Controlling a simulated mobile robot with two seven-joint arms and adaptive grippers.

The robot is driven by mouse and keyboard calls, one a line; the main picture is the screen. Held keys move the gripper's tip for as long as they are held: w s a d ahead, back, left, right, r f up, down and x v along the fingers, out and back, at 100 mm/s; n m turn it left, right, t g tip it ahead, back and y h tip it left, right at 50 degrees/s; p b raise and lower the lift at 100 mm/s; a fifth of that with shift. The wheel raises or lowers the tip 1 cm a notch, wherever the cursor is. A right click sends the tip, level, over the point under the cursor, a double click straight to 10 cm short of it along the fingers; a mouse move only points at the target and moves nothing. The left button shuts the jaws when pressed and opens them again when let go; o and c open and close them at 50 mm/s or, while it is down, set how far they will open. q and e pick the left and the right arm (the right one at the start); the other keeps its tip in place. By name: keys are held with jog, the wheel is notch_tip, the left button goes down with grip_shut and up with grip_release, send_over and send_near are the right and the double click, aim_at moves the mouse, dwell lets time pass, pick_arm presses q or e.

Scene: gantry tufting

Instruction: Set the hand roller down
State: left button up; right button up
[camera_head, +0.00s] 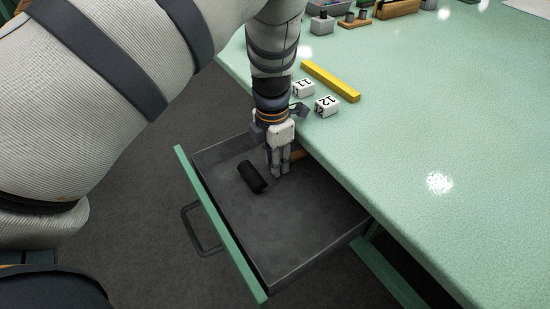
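The hand roller (252,177) has a black cylinder and a wooden handle (298,155). It is inside the open grey drawer (285,235), low at its floor; I cannot tell whether it touches the floor. My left gripper (279,172) points straight down into the drawer, between the black cylinder and the handle end. Its fingers are close together on the roller's handle and hide the middle part of it. My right gripper is not in view.
The drawer has a green front (220,225) and a dark pull handle (198,229). The green table (430,130) overhangs its right side. Two white numbered blocks (326,106) and a yellow bar (331,81) lie near the table edge. The table's middle is clear.

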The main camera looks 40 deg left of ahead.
pick_arm(q)
jog(key=shift+o, duration=0.3)
notch_tip(320, 180, up, 12)
jog(key=p, duration=0.1)
jog(key=shift+s+r, duration=0.2)
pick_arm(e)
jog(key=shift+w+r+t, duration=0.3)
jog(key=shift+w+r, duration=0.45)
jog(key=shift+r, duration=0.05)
pick_arm(q)
jog(key=shift+a, duration=0.1)
